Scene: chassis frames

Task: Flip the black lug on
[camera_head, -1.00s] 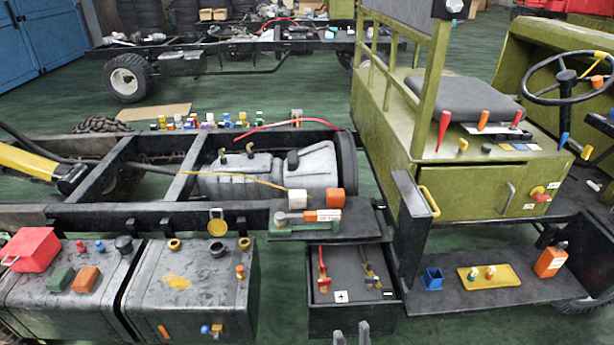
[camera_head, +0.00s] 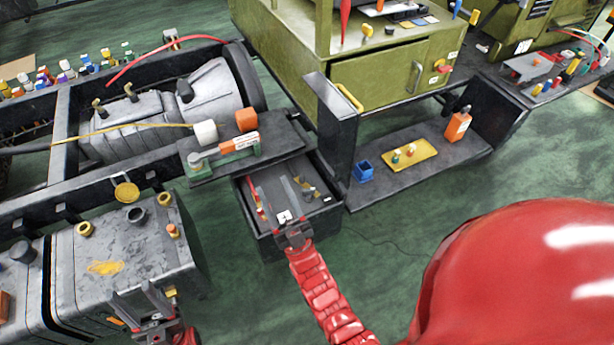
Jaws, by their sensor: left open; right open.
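A black open-topped box (camera_head: 327,220) sits low beside the chassis frame. In it, a dark lug with yellowish metal (camera_head: 307,187) lies at the right, taken to be the black lug; its exact pose is too small to tell. A red lug (camera_head: 258,202) stands at the left of the box. My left gripper (camera_head: 136,296) is open and empty in front of the grey tank (camera_head: 90,255).
A dark shelf (camera_head: 280,137) with a green and orange device (camera_head: 225,150) overhangs behind the box. To the right, a low black step (camera_head: 400,183) holds a blue cup (camera_head: 364,172), a yellow tray (camera_head: 410,155) and an orange bottle (camera_head: 457,126). Green floor is free in front.

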